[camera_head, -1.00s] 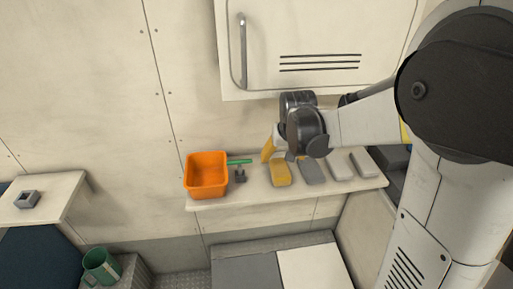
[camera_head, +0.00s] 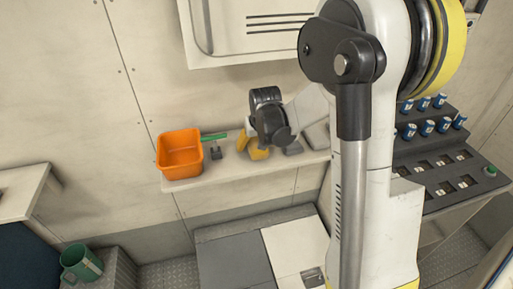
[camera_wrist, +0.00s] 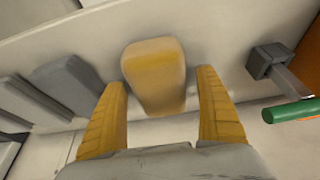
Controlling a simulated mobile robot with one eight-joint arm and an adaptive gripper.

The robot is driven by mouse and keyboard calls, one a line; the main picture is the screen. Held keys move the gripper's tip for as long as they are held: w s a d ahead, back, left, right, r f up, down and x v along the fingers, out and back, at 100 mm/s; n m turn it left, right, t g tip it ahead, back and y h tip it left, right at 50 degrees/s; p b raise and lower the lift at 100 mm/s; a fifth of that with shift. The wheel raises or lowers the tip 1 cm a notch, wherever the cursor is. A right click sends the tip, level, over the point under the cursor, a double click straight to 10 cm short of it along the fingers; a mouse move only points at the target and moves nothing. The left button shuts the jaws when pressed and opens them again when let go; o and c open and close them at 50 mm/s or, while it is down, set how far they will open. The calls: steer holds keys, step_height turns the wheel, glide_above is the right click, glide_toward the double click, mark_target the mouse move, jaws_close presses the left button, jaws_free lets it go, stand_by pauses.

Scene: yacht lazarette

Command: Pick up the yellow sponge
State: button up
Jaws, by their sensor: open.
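The yellow sponge (camera_wrist: 153,72) lies on a pale shelf (camera_head: 190,183) against the wall. In the wrist view it is just ahead of and between the two yellow fingers of my gripper (camera_wrist: 165,100), with a gap to each side. My gripper is open and empty. In the head view my gripper (camera_head: 246,141) is over the shelf at the sponge, and it partly hides the sponge (camera_head: 259,154).
On the shelf, an orange bin (camera_head: 181,153) and a green-handled tool (camera_head: 214,138) stand left of the sponge. Grey blocks (camera_wrist: 70,80) lie on its other side. A cabinet hangs above the shelf. A console (camera_head: 440,165) with blue-topped items is at right.

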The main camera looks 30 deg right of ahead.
steer(key=shift+r, duration=0.1)
steer(key=c, duration=1.1)
steer(key=shift+o, duration=0.2)
steer(key=shift+r+p, duration=0.3)
steer(key=shift+r, duration=0.25)
steer(key=r, duration=0.1)
steer(key=r+p, duration=0.1)
steer(key=s+d+r, duration=0.1)
steer(key=r, duration=0.1)
steer(key=shift+p, duration=0.4)
steer(key=s+d+r+p, duration=0.2)
steer(key=s+d+r, duration=0.4)
steer(key=s+d, duration=0.1)
steer(key=shift+s+d+p, duration=0.15)
steer(key=shift+p, duration=0.15)
